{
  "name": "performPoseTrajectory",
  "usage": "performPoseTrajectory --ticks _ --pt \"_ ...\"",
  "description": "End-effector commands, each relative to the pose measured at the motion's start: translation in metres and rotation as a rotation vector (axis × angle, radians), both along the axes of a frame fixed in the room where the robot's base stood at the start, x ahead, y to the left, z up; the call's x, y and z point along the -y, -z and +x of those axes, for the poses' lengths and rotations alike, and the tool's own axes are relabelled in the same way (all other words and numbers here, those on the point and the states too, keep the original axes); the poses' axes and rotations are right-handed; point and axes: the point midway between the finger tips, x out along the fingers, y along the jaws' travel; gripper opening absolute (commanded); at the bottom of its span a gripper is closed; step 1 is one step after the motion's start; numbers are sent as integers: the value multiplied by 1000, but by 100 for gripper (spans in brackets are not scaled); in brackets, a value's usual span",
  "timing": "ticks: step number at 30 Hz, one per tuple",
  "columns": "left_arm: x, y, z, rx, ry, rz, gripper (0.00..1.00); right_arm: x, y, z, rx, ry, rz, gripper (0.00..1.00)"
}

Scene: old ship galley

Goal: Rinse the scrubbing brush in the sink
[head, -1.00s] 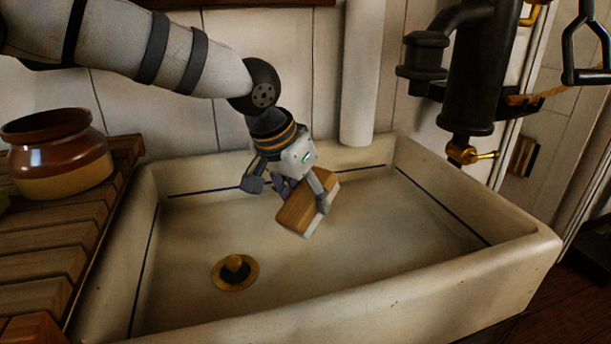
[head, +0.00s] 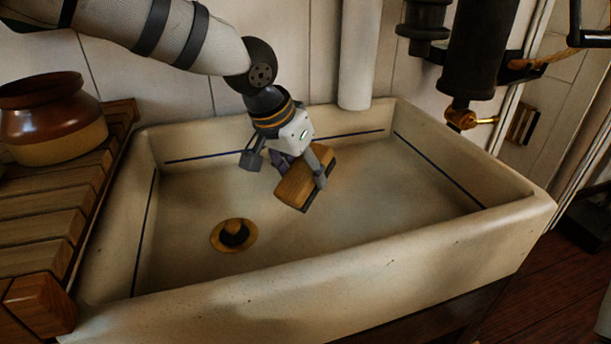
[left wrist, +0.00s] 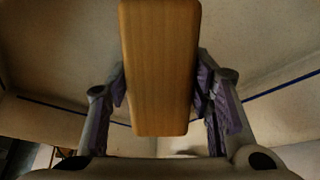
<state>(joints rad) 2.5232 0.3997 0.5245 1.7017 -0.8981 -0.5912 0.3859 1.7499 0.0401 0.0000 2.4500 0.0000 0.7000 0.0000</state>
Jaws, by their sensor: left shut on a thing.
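The scrubbing brush (head: 303,180) has a wooden block body. It is tilted, with its wooden back up and to the left; a dark strip shows along its lower edge. My left gripper (head: 287,167) is shut on the brush and holds it inside the white sink (head: 400,226), above the basin floor. In the left wrist view the wooden back (left wrist: 160,70) fills the middle, between the purple finger pads of my left gripper (left wrist: 160,88). My right gripper does not show in these views.
A brass drain (head: 234,235) lies in the basin floor, left of the brush. A dark pump with a brass tap (head: 467,118) stands over the right back. A slatted wooden rack (head: 48,212) with a brown jar (head: 52,120) borders the left. The basin's right side is clear.

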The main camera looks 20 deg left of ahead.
Motion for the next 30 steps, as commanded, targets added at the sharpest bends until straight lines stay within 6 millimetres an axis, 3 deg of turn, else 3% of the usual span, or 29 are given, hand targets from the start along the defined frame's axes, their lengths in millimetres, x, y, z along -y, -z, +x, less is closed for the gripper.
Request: performPoseTrajectory --ticks 30 --pt "0 -108 0 5 1 -1 12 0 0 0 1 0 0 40"
